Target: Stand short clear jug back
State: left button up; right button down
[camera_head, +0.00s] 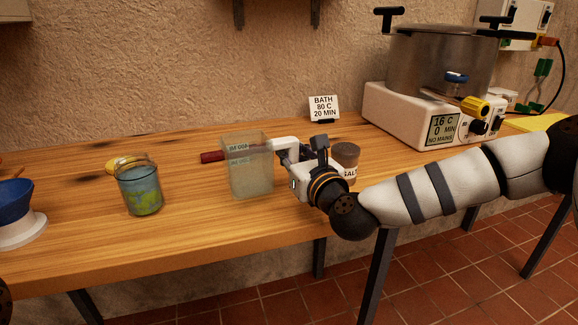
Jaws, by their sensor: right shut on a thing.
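The short clear jug (252,180) stands upright, or nearly so, over the middle of the wooden table. It looks like a square, see-through container with a pale label near its rim. My right gripper (272,147) reaches it from the right and is shut on its upper right side. I cannot tell whether the jug's base touches the table. My left gripper is not in view; only a dark bit of something shows at the lower left edge.
A glass jar (140,190) stands left of the jug. A red-handled tool (212,156) lies behind it. A salt jar (346,156) stands close behind my right gripper. A blue funnel (15,203), bath sign (323,107) and large water bath (420,112) are further out.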

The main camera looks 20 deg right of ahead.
jog(key=shift+f, duration=1.5)
jog(key=c, duration=1.5)
grip_release()
jog(key=shift+o, duration=0.2)
